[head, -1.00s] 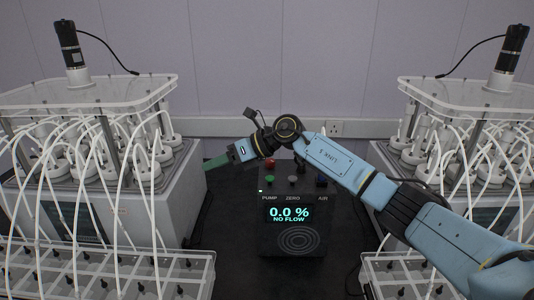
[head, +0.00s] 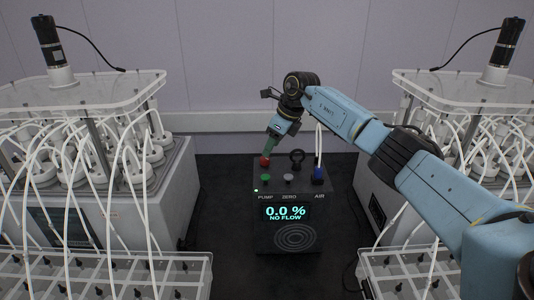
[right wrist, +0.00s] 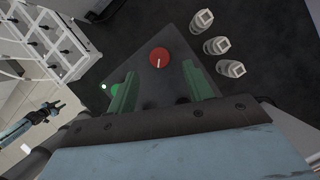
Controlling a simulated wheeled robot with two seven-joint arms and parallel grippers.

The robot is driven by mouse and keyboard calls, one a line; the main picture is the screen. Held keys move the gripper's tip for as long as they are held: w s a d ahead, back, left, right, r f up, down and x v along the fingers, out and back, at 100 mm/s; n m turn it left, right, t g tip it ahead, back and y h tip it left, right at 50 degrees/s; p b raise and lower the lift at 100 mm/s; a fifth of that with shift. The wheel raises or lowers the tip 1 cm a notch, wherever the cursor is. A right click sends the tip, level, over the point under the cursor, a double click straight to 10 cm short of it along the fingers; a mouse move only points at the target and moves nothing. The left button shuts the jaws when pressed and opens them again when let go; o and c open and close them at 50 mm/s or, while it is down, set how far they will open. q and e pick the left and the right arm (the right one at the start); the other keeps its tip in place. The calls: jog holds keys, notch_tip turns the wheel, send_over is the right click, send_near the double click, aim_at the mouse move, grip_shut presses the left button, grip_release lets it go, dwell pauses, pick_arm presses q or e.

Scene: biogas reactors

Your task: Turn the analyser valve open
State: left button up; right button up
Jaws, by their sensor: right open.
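The analyser (head: 288,212) is a dark box on the black bench, its screen reading 0.0 % and NO FLOW. Its red round knob (head: 264,161), likely the valve, is at the back left of its top. In the right wrist view the red knob (right wrist: 159,57) carries a short white line pointing towards my palm. My right gripper (head: 269,148) points down just above the knob, green fingers open. In the right wrist view the knob lies in line with the gap of my right gripper (right wrist: 160,69); contact is not visible. My left gripper (right wrist: 54,106) shows small at the left there.
A green button (head: 266,178), a grey button (head: 288,178), a black ring-shaped part (head: 297,157) and a blue fitting (head: 318,175) with white tubes crowd the analyser top. Reactor units with many tubes flank it. Three pale capped pieces (right wrist: 215,45) stand beyond in the right wrist view.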

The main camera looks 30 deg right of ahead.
aim_at(265, 161)
jog(key=x, duration=0.5)
jog(key=c, duration=1)
